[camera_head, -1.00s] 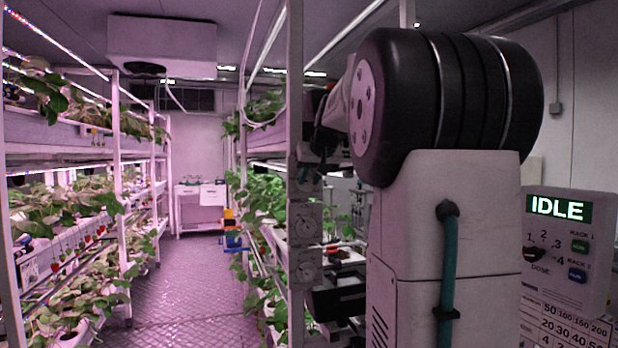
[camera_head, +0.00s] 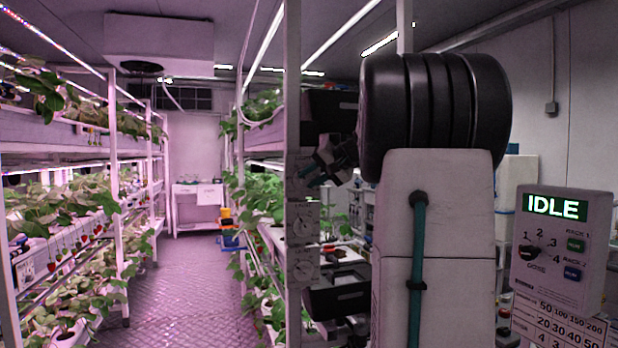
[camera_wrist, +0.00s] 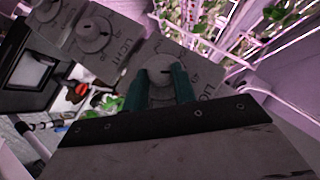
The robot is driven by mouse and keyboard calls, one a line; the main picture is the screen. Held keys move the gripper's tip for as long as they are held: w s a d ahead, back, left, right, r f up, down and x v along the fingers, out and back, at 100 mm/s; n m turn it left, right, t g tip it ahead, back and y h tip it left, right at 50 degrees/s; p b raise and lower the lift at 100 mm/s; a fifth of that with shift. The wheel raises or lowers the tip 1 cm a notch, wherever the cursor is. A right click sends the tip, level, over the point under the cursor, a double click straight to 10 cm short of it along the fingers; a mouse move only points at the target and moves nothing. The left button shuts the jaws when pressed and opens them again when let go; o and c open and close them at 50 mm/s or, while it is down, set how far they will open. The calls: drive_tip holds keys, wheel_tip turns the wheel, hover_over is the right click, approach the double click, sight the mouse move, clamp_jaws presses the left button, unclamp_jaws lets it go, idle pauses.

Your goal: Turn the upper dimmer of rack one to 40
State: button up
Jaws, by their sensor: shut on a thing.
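Three light dimmers on pale plates are stacked on the rack post in the head view. The middle dimmer (camera_head: 303,222) and the lower dimmer (camera_head: 303,266) are bare there. The upper one is largely hidden by my gripper (camera_head: 318,179). In the wrist view, my gripper (camera_wrist: 160,88) has its teal fingers shut on the knob of the upper dimmer (camera_wrist: 159,70), one finger on each side. A short dark mark shows on this knob, but its scale is too small to read. The other dimmers (camera_wrist: 94,36) are farther up-left.
A control box (camera_head: 560,245) reading IDLE stands at the right. The rack post (camera_head: 293,110) and leafy plants are close to my arm. The aisle floor (camera_head: 195,275) at left is clear.

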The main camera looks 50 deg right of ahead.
drive_tip(key=shift+r+m+t+y, duration=0.1)
drive_tip(key=shift+m+t+y, duration=0.2)
drive_tip(key=shift+t, duration=0.2)
drive_tip(key=o, duration=1)
drive_tip(key=shift+w, duration=0.1)
drive_tip(key=shift+d+f, duration=0.1)
drive_tip(key=shift+f, duration=0.1)
drive_tip(key=a+v, duration=0.1)
drive_tip(key=v, duration=0.6)
drive_tip(key=shift+s+d+r, duration=0.2)
drive_tip(key=shift+s+d, duration=0.15)
drive_tip(key=shift+d, duration=0.2)
